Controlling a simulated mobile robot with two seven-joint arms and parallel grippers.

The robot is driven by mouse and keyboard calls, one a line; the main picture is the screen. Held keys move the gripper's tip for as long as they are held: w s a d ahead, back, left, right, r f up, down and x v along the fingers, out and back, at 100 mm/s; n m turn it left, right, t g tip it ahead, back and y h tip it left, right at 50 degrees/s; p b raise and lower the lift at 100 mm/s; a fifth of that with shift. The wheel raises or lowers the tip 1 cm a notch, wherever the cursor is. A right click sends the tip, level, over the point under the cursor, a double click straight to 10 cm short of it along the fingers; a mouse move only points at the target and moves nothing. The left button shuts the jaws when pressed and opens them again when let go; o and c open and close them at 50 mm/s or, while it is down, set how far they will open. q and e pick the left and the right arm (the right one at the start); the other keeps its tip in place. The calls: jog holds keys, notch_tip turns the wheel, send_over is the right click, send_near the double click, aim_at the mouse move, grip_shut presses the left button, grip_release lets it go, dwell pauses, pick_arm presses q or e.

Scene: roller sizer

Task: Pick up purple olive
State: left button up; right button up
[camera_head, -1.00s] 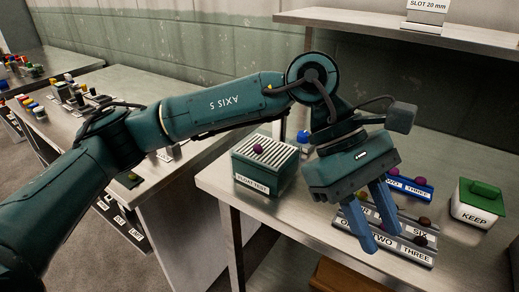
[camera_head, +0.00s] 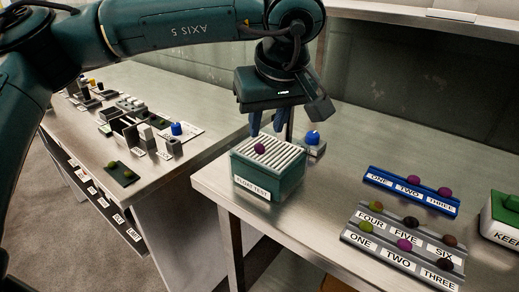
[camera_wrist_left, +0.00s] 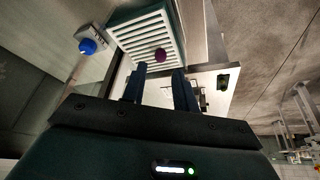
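A purple olive (camera_head: 260,149) lies on the white slatted top of a green box (camera_head: 282,183) whose label ends in TEST. My left gripper (camera_head: 266,132) is above and just behind the olive in the head view, fingers pointing down, with nothing between them. In the left wrist view the olive (camera_wrist_left: 160,55) shows beyond the gap between the two parted blue fingers (camera_wrist_left: 159,69). Other purple olives sit on the blue rack (camera_head: 410,192) behind TWO and THREE, and one at TWO on the grey rack (camera_head: 400,254). My right gripper is not in view.
A blue-topped device (camera_head: 313,142) stands close behind the box, and its blue knob also shows in the left wrist view (camera_wrist_left: 88,46). Bare steel table lies between box and racks.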

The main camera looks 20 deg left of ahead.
aim_at(260, 146)
pick_arm(q)
jog(key=shift+x, duration=3)
jog(key=shift+a, duration=0.1)
jog(key=shift+c, duration=0.6)
jog(key=c, duration=0.3)
